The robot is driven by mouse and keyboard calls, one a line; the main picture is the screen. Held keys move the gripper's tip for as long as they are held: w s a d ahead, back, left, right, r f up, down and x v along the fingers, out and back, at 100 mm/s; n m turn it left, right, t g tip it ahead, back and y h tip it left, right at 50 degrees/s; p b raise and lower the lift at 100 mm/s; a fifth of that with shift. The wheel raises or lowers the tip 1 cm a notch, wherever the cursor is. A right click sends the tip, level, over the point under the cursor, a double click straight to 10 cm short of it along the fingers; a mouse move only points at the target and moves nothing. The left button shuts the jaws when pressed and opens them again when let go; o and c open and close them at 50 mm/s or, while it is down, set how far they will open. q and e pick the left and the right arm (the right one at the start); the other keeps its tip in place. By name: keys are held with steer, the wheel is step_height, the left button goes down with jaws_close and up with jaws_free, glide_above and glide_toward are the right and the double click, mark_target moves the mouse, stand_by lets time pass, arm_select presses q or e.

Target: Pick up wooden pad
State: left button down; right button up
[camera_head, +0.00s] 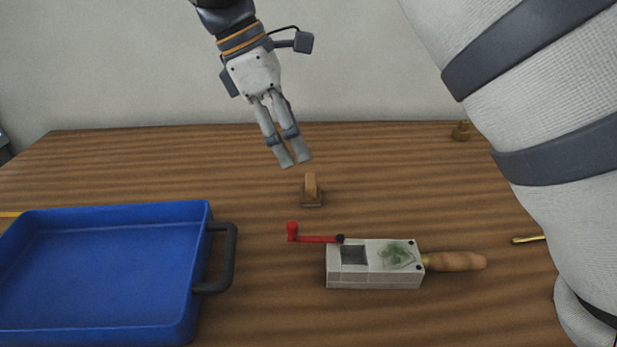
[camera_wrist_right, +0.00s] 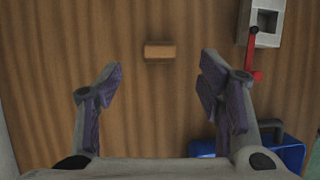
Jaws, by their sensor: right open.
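The wooden pad (camera_head: 311,187) is a small brown block with an upright part on a darker base, standing on the table near the middle of the head view. In the right wrist view the wooden pad (camera_wrist_right: 159,51) shows as a small tan rectangle beyond and between the fingertips. My right gripper (camera_head: 295,162) hangs above and slightly left of the pad, pointing down, with nothing in it. In the right wrist view my right gripper (camera_wrist_right: 160,68) has its two fingers wide apart, and the pad is not touched. My left gripper is not in view.
A blue tray (camera_head: 204,270) with a dark handle stands at the front left. A grey metal mold (camera_head: 375,280) with a red lever (camera_head: 316,239) and wooden handle (camera_head: 457,261) lies right of centre. Table around the pad is clear.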

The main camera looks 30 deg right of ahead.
mark_target(310, 179)
steer(key=x, duration=0.9)
steer(key=shift+w+a+f, duration=0.1)
steer(key=shift+a+f, duration=0.1)
steer(key=shift+f, duration=0.15)
steer(key=c, duration=1.2)
steer(key=shift+o, duration=0.2)
steer(key=shift+r, duration=0.15)
